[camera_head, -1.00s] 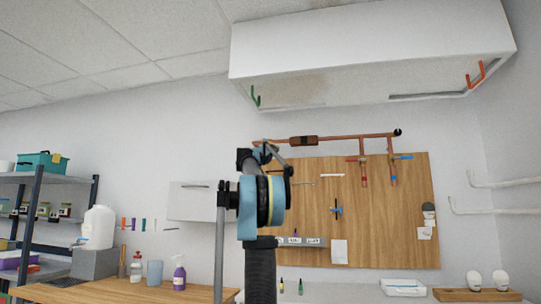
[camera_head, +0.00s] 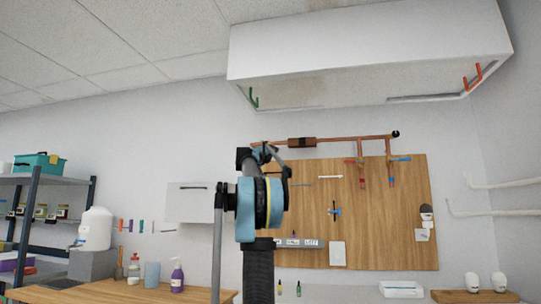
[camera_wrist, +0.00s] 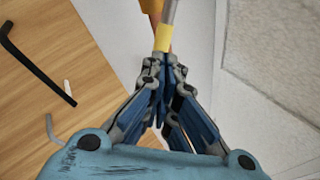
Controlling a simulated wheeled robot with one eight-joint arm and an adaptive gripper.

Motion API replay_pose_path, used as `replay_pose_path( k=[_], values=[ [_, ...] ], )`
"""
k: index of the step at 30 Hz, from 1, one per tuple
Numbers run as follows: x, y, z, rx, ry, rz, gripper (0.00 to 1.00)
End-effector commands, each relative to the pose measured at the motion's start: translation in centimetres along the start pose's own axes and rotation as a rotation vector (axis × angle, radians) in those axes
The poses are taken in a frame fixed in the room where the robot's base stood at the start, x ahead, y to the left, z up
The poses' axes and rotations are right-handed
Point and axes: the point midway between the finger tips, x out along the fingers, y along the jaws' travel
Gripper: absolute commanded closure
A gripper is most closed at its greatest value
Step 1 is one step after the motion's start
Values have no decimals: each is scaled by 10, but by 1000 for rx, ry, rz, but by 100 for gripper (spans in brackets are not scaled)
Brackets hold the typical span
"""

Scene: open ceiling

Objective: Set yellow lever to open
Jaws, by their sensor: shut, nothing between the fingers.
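In the wrist view, a grey rod with a yellow sleeve (camera_wrist: 163,38) lies just past the fingertips of my gripper (camera_wrist: 164,62). It appears to be the yellow lever, with copper-coloured pipe behind it. The gripper's fingers are together with nothing between them. Its tips are close to the sleeve; I cannot tell whether they touch it. In the head view, my gripper (camera_head: 264,150) is at the left end of the copper pipe (camera_head: 350,140), small and partly covered by my arm. The yellow lever cannot be made out there.
A wooden panel (camera_head: 380,225) on the wall carries copper branches with red and blue handles (camera_head: 361,161). A white overhead cabinet (camera_head: 370,50) hangs above. A black bent rod (camera_wrist: 35,62) shows in the wrist view. A workbench (camera_head: 100,292) and shelving stand at the left.

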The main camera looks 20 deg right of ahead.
Motion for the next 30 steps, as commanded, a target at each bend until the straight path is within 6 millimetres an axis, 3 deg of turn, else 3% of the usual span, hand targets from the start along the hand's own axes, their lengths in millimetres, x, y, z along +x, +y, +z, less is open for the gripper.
replay_pose_path(
  k=[30],
  values=[
    [20, -30, 3, 0, 0, -1, 100]
  ],
)
